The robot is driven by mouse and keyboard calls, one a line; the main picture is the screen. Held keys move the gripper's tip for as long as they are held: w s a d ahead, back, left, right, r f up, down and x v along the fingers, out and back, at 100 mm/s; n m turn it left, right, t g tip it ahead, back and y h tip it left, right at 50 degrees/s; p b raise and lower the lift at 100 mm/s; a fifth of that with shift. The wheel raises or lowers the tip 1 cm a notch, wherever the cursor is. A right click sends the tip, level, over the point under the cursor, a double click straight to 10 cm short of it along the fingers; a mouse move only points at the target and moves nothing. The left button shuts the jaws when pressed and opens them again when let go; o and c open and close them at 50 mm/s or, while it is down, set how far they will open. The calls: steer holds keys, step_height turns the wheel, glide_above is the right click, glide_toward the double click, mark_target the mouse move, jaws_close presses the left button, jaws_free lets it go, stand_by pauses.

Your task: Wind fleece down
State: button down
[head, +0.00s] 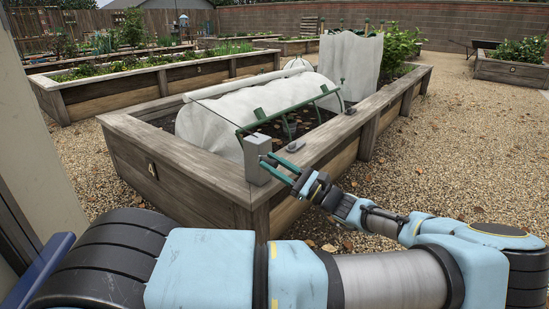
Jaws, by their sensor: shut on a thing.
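White fleece (235,108) lies in a rounded, draped form over the near part of the raised bed (165,150). A pale roll or bar (232,86) runs along its top edge. Green rails with clips (305,103) stand along its right side, with dark soil showing beneath. A grey winder box (257,157) is fixed at the bed's near corner. My gripper (272,164) reaches in from the right, its teal fingers shut at the box's right side on what looks like the winder handle. The fingers and box mostly hide the handle.
A small dark grey item (296,145) lies on the bed's rim close to my gripper. An upright white cloth (350,66) stands farther back in the bed. Gravel (450,130) is open to the right. Another planted bed (150,85) lies behind left.

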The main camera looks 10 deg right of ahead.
steer(key=n, duration=0.1)
steer(key=f+n+g, duration=0.1)
steer(key=n, duration=0.1)
steer(key=n+g+p, duration=0.1)
steer(key=n, duration=0.1)
steer(key=shift+s+a+f+y, duration=0.15)
steer(key=shift+f+y, duration=0.1)
steer(key=shift+y, duration=0.05)
steer(key=w+d+f+n+g+h, duration=0.1)
steer(key=w+d+f+n+h, duration=0.1)
steer(key=n, duration=0.8)
steer(key=w+d+f+n+g+h+p, duration=0.1)
steer(key=w+d+f+n+h, duration=0.2)
steer(key=n, duration=0.7)
steer(key=shift+d+f+n+g+h, duration=0.25)
steer(key=shift+f+h, duration=0.35)
steer(key=shift+h, duration=0.7)
steer(key=c, duration=0.6)
jaws_free()
steer(key=shift+a, duration=0.1)
steer(key=shift+r, duration=0.1)
